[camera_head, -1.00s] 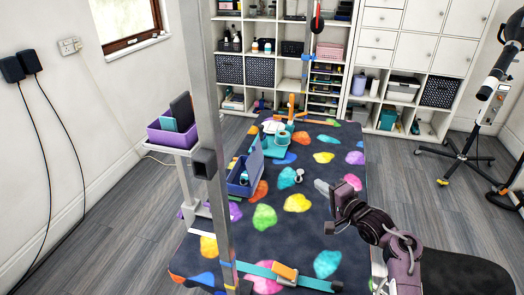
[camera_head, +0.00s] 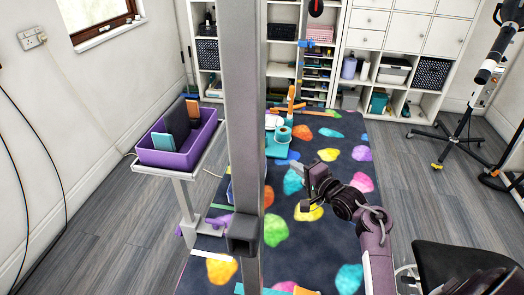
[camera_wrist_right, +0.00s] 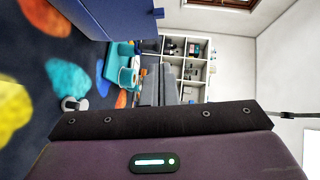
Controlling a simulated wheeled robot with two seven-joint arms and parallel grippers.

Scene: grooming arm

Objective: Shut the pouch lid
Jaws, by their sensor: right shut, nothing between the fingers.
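The blue pouch (camera_head: 229,192) is almost wholly hidden behind the grey post in the head view; only a thin sliver shows left of the post. In the right wrist view a blue panel (camera_wrist_right: 105,14), which looks like part of the pouch, fills the top edge close to the camera. I cannot tell how far its lid stands open now. My right gripper (camera_head: 308,182) is right of the post, above the patterned mat. Its grey fingers (camera_wrist_right: 168,88) are together and empty. I cannot tell whether they touch the pouch. My left gripper is not in view.
The grey upright post (camera_head: 245,120) with a clamp blocks the middle of the head view. A purple bin (camera_head: 180,148) stands on a side shelf at left. Teal items with a tape roll (camera_head: 283,134) lie on the far part of the mat (camera_head: 300,245).

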